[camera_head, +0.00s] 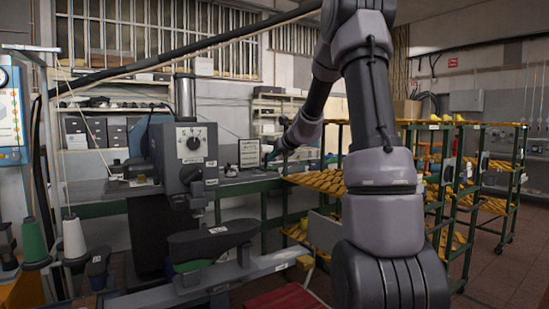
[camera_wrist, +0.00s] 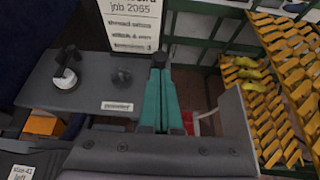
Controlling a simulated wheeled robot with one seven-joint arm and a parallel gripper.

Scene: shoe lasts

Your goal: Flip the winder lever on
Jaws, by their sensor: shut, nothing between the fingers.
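The winder (camera_wrist: 67,78) looks like a small dark post with a pale metal part, standing on a grey plate (camera_wrist: 95,75) at the left of the wrist view. In the head view it seems to be the small piece (camera_head: 231,170) on the bench beside the sewing machine; which part is the lever is too small to tell. A small white label (camera_wrist: 117,106) lies on the plate, its text blurred. My gripper (camera_wrist: 159,62) has teal fingers, closed together and empty, to the right of the winder and apart from it. In the head view my gripper (camera_head: 270,156) is beside the job card.
A white job card (camera_wrist: 132,22) stands behind the plate, close to my fingertips; it also shows in the head view (camera_head: 249,153). The grey machine (camera_head: 190,150) with a dial stands left. Racks of yellow-orange shoe lasts (camera_head: 325,180) stand right.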

